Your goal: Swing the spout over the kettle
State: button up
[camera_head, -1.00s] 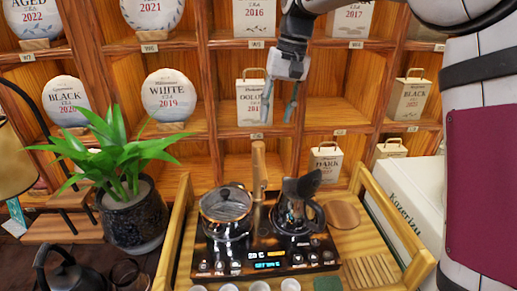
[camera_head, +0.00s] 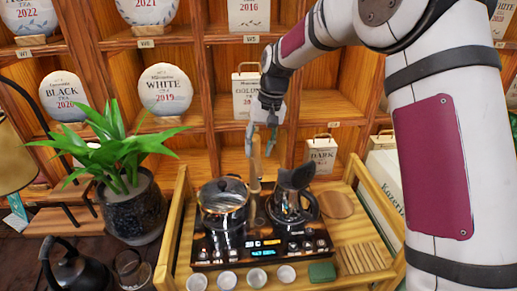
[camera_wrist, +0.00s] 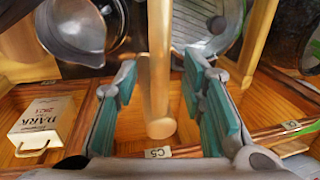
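An upright wooden post (camera_head: 256,165), which appears to be the spout's column, stands at the back of the black induction plate between two vessels. A glass-lidded pot (camera_head: 223,205) sits on the left burner. A dark kettle-like jug (camera_head: 290,206) with a handle sits on the right burner. I cannot tell which is the task's kettle. My gripper (camera_head: 261,143) points down at the top of the post. In the wrist view, the post (camera_wrist: 160,60) lies between the teal-padded fingers (camera_wrist: 158,90), which are open with visible gaps on both sides.
The black induction plate (camera_head: 262,255) sits on a wooden tray with raised side rails (camera_head: 172,235). White cups (camera_head: 228,279) line its front. A potted plant (camera_head: 135,210) stands left. Shelves with tea cakes and the DARK box (camera_head: 320,154) rise behind. A black kettle (camera_head: 72,272) stands at lower left.

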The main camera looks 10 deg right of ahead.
jog(key=shift+a+f, duration=0.15)
jog(key=shift+f, duration=0.45)
grip_shut()
jog(key=w+d+n+g+b, duration=0.1)
jog(key=d+n+b, duration=0.3)
jog(key=n, duration=0.5)
jog(key=shift+w+d+g+h+b, duration=0.3)
jog(key=shift+w+d+b, duration=0.1)
jog(key=shift+w+d, duration=0.45)
jog(key=shift+r, duration=0.1)
